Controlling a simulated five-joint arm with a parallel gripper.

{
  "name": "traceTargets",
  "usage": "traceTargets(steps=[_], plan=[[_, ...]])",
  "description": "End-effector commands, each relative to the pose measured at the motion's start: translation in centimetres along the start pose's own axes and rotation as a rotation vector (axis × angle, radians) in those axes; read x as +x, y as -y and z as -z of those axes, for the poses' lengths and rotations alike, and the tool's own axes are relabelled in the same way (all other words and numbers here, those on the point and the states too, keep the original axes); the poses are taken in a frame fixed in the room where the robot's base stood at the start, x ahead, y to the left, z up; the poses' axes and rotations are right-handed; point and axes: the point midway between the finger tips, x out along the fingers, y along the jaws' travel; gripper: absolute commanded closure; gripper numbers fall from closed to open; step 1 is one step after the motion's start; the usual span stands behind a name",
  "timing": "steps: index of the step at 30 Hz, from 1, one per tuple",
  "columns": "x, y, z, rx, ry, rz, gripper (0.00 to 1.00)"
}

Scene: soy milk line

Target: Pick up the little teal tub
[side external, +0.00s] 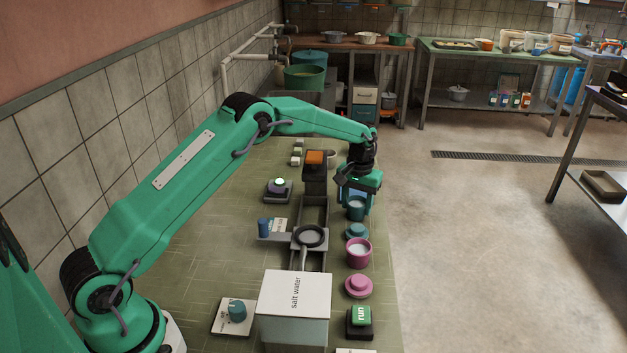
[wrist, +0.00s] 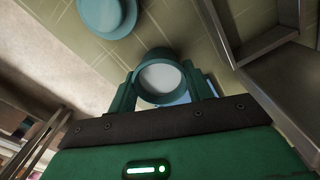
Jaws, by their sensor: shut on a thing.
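The little teal tub (side external: 356,212) is between the fingers of my gripper (side external: 356,200), near the right edge of the green table. In the wrist view the round tub (wrist: 160,80), open at the top with pale white contents, sits between the two green fingers of my gripper (wrist: 163,90). The fingers are shut on its sides. A teal lid (side external: 357,231) lies just in front of it on the table and also shows in the wrist view (wrist: 107,14). I cannot tell whether the tub's base touches the table.
A pink tub (side external: 358,255) with white contents, a pink lid (side external: 358,287) and a green run button (side external: 360,318) line the table's right edge. A grey rail with a dark ring (side external: 311,236) runs left of them. A salt water box (side external: 294,295) stands in front.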

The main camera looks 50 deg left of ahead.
Motion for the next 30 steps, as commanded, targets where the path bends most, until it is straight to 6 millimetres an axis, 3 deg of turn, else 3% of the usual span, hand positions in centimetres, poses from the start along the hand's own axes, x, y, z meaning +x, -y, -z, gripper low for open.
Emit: traceTargets(steps=[11,30], plan=[[-3.8,0.0,0.1,0.0,-0.004,-0.001,0.73],[-9.8,-6.6,-7.3,0.002,-0.002,-0.001,0.74]])
